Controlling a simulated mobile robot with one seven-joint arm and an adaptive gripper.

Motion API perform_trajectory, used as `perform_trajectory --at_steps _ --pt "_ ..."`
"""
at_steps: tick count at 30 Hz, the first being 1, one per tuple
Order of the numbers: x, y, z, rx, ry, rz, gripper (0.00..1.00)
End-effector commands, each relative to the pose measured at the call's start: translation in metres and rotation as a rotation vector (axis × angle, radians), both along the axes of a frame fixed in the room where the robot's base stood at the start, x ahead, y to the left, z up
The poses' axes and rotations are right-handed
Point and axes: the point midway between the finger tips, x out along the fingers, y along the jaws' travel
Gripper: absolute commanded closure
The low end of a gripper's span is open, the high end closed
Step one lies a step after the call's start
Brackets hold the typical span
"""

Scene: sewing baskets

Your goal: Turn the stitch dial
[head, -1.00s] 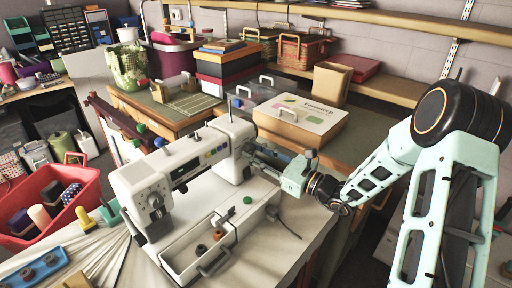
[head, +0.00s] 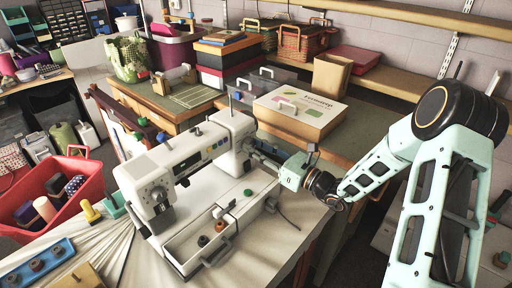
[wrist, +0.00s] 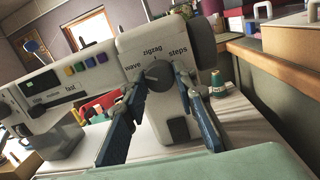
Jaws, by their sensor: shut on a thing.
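A white sewing machine (head: 180,160) stands on the pale table, its right end facing my arm. The grey stitch dial (wrist: 158,76) shows on that end in the wrist view, with the words wave to its left, zigzag above and steps to its right. My gripper (wrist: 167,82) has one blue finger on each side of the dial and is shut on it. I cannot tell for sure which word the dial points to. In the head view my gripper (head: 264,162) reaches the machine from the right, and the dial is hidden there.
An open tray with small spools (head: 203,240) lies in front of the machine. A red basket (head: 90,175) stands at the left. A white-lidded box (head: 300,112) sits behind my gripper. A green-topped spool (wrist: 219,83) stands right of the fingers in the wrist view.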

Motion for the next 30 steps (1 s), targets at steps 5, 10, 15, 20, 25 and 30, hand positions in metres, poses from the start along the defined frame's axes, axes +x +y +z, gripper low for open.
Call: perform_trajectory --at_steps 5,10,15,20,25,30 --pt "0.000 0.000 0.000 0.000 0.000 -0.001 0.60" --pt "0.000 0.000 0.000 -0.001 -0.001 0.000 0.56" --pt "-0.001 -0.002 0.000 -0.001 0.000 -0.001 0.56" --pt "-0.010 -0.017 -0.002 -0.001 0.001 -0.004 0.56" --pt "-0.031 -0.047 -0.006 -0.001 0.003 -0.006 0.56" --pt "-0.051 -0.075 -0.008 -0.001 0.001 -0.004 0.56"
